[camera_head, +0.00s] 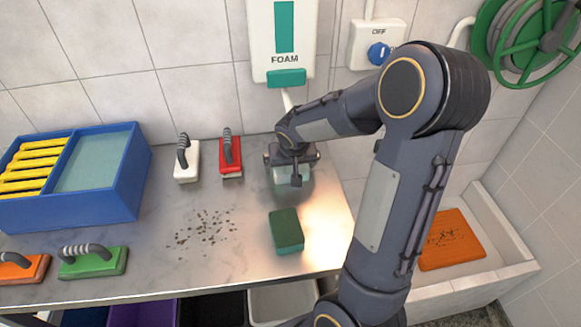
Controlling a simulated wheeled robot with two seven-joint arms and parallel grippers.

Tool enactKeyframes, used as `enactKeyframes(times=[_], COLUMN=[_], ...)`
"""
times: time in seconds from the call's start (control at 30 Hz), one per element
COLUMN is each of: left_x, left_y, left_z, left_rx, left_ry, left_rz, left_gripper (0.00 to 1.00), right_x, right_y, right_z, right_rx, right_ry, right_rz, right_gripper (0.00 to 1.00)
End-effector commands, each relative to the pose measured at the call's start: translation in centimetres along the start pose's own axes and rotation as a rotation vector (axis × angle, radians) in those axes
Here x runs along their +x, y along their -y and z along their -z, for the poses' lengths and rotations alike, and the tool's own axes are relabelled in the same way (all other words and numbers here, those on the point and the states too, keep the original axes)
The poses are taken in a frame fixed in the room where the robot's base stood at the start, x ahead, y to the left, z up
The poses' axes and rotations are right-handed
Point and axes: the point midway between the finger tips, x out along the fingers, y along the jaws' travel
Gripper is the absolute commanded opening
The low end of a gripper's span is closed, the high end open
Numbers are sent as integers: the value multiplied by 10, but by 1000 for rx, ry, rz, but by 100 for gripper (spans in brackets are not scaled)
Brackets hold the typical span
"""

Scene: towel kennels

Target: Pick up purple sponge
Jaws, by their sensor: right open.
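I see no purple sponge on the counter. A dark green sponge (286,231) lies on the steel counter (325,235), right of a patch of dark specks. My right gripper (295,180) is open and points down over the back of the counter, beneath the foam dispenser. A pale greenish block (307,181) shows beneath and beside its fingers, partly hidden. I cannot tell whether the fingers touch it. My left gripper is not in view.
White (188,170), red (231,160), green (95,265) and orange (20,270) handled brushes stand on the counter. A blue tray (115,195) is at left. A foam dispenser (283,35) hangs behind. A purple bin (140,314) is below. An orange mat (450,240) lies in the right basin.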

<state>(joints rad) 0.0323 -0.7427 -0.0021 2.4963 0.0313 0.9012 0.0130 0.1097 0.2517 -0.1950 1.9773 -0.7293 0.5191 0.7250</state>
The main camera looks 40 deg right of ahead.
Motion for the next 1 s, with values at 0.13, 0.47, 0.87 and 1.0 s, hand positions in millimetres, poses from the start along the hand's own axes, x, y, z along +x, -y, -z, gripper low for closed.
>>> enactKeyframes(times=[0.13,0.47,0.87,1.0], left_x=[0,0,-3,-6], left_y=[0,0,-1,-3], left_z=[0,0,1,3], left_rx=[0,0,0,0], left_ry=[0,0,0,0], left_rz=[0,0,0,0], left_gripper=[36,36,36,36], right_x=[0,0,-4,-10], right_y=[0,0,0,0], right_z=[0,0,3,7], right_rx=[0,0,-1,-1], right_ry=[0,0,-1,-1], right_rz=[0,0,0,1], right_gripper=[97,61,61,61])
